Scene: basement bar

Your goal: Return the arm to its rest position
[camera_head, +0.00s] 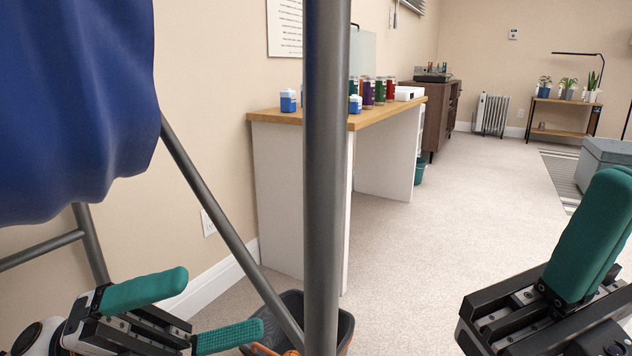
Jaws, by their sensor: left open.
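My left gripper (222,303) is at the lower left, its two teal fingers spread apart with nothing between them. It is low and beside grey metal poles, with a dark bin just past its lower finger. My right gripper (597,240) is at the lower right, raised over the carpet. Its teal fingers overlap in this view and run toward the right edge, so its opening is unclear. Only the gripper ends of my arms show.
A thick grey pole (326,180) stands upright in front, with a slanted bar (225,220) beside it. Blue fabric (75,100) hangs at upper left. A dark bin (340,328) sits on the floor. A wood-topped counter (385,113) holds jars. Open carpet (440,240) lies center right.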

